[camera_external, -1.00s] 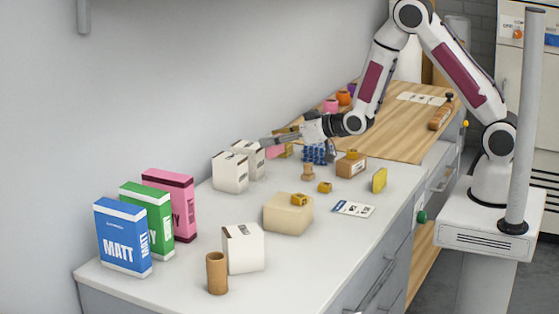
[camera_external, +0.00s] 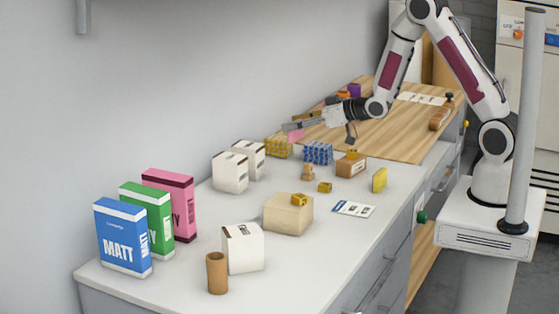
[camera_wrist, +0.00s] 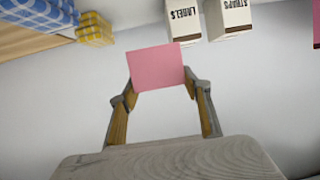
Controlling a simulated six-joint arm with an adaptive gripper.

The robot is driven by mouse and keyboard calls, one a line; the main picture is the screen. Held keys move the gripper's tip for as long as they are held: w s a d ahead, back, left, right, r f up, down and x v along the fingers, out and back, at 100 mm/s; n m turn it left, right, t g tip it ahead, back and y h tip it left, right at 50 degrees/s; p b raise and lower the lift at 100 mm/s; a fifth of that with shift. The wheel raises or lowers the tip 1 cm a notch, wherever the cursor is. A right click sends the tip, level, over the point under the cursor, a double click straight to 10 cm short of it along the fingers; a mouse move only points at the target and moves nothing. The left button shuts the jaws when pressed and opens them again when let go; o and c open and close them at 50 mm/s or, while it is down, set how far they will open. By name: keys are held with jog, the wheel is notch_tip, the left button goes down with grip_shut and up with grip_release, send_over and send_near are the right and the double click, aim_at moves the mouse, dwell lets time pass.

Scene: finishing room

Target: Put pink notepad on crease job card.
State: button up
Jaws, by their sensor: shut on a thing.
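The pink notepad (camera_external: 295,136) is held at the tips of my gripper (camera_external: 292,130), above the far part of the white counter near the wall. In the wrist view the notepad (camera_wrist: 158,67) is a flat pink rectangle between the two fingers (camera_wrist: 160,82). A white printed card (camera_external: 353,208) with a blue mark lies on the counter's right side. A longer white card (camera_external: 420,97) with several panels lies on the wooden board. I cannot read which one is the crease job card.
Nearby are a brown box (camera_external: 351,166), a yellow pad (camera_external: 379,180) and white boxes (camera_external: 230,172). The wooden board (camera_external: 400,125) has bare room.

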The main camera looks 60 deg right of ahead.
jog(key=shift+s+a+r+n+y, duration=0.15)
jog(key=shift+s+n+y, duration=0.4)
jog(key=shift+n+y, duration=0.2)
jog(key=shift+c, duration=0.2)
jog(key=shift+s+a+n+g+y, duration=0.2)
jog(key=shift+s+a+n+y, duration=0.2)
jog(key=shift+s+y, duration=0.2)
jog(key=shift+s+a+n+g+y, duration=0.2)
jog(key=shift+s+a+n+y, duration=0.1)
jog(key=shift+s+n+y, duration=0.2)
jog(key=shift+o, duration=0.2)
jog(key=s+a+n+g+y, duration=0.4)
jog(key=s+a+n, duration=0.1)
jog(key=s, duration=0.5)
jog(key=s+a+f+n+g+y, duration=0.1)
jog(key=s+a+n+g+y, duration=0.3)
jog(key=s+a, duration=0.4)
jog(key=s+n+y, duration=0.1)
jog(key=s, duration=0.1)
jog(key=shift+s+n+g, duration=0.3)
jog(key=shift+n+g, duration=0.05)
jog(key=shift+g, duration=0.05)
jog(key=shift+s+a, duration=0.15)
jog(key=shift+s, duration=0.2)
jog(key=shift+f, duration=0.1)
send_over(354, 209)
jog(key=shift+w+f, duration=0.1)
jog(key=shift+f, duration=2.75)
jog(key=shift+f, duration=2.1)
jog(key=shift+f, duration=0.1)
